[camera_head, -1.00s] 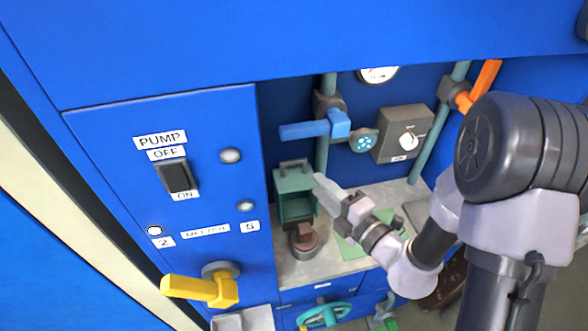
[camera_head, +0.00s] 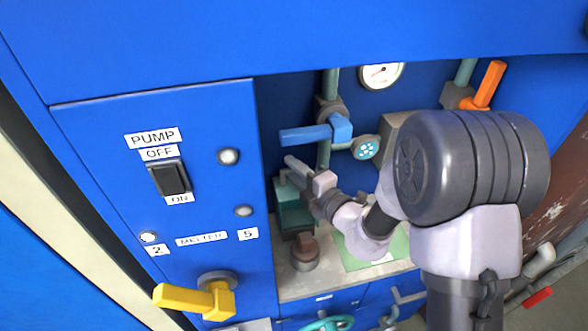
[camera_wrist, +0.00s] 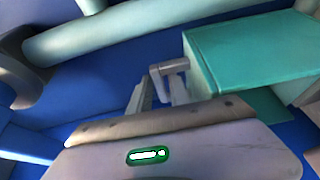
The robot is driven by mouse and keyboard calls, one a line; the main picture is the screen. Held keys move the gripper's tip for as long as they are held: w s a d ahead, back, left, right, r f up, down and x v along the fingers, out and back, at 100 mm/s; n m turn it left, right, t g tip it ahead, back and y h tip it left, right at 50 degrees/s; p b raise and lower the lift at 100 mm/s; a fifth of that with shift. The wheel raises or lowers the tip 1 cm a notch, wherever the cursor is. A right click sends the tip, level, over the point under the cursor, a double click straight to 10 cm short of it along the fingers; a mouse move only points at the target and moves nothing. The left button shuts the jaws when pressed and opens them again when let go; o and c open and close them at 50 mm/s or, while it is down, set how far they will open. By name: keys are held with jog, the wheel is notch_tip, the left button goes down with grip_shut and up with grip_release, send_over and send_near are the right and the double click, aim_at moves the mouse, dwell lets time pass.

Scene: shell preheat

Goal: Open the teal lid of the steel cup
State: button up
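A teal box-shaped part (camera_head: 292,212) stands on the grey shelf in the head view. I cannot tell whether it is the lid or has a cup beneath it. In the wrist view the teal part (camera_wrist: 250,52) fills the upper right, and a grey bent handle (camera_wrist: 172,67) sticks out from its left side. My gripper (camera_head: 296,166) is just above the teal part. In the wrist view my gripper's fingers (camera_wrist: 160,90) are apart, with the handle's end showing between them. No clear contact shows. A brownish round pot (camera_head: 305,254) stands in front of the teal part.
A blue valve lever (camera_head: 310,133) is close above my gripper. A teal pipe (camera_wrist: 110,35) crosses the upper left of the wrist view. A yellow handle (camera_head: 190,299) juts out at lower left. A green mat (camera_head: 385,252) lies right of the pot.

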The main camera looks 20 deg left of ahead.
grip_shut()
dwell(1.2)
